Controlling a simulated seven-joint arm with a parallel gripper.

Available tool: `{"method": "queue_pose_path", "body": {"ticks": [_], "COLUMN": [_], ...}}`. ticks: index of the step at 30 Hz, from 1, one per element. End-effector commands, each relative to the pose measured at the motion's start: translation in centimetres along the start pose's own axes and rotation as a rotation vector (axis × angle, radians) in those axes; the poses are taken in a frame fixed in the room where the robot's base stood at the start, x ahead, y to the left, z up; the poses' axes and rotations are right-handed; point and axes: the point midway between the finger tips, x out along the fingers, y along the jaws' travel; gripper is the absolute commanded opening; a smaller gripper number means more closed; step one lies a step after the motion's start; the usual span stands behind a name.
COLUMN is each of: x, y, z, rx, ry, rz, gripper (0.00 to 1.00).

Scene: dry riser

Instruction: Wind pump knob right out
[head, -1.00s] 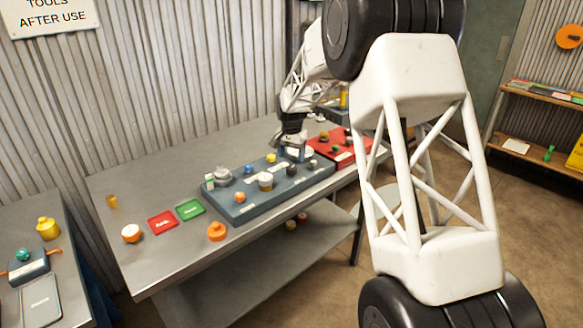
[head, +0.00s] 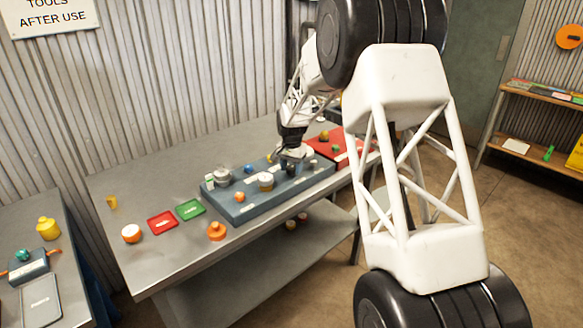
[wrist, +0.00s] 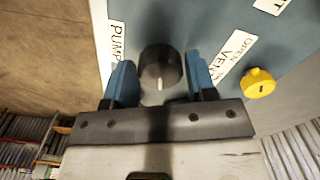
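The pump knob is a dark round knob (wrist: 161,68) with a pale pointer line, next to a white "PUMP" label (wrist: 117,45) on the blue-grey panel (wrist: 205,25). In the wrist view the pointer line points down toward my gripper's body. My gripper (wrist: 160,82) has its two blue fingers apart, one on each side of the knob, with a gap visible on both sides. In the head view my gripper (head: 290,165) is low over the right part of the panel and partly hides what is beneath it.
A yellow knob (wrist: 259,83) sits near a "VENT" label, close to the right finger. A silver fitting (head: 222,176), an orange knob (head: 239,197) and a cream-coloured knob (head: 265,181) stand on the panel. A red box (head: 328,149) adjoins its right end.

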Motion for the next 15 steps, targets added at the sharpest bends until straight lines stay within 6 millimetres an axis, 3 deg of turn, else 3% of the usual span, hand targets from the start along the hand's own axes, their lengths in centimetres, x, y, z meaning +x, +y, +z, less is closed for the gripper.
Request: {"method": "queue_pose_path", "body": {"ticks": [1, 6, 15], "x": [-0.01, -0.01, -0.04], "y": [0.00, 0.00, -0.01], "z": [0.00, 0.00, -0.01], "rx": [0.000, 0.000, -0.026], "ry": [0.000, 0.000, 0.000], "rz": [0.000, 0.000, 0.000], "gripper": [0.44, 0.20, 0.20]}}
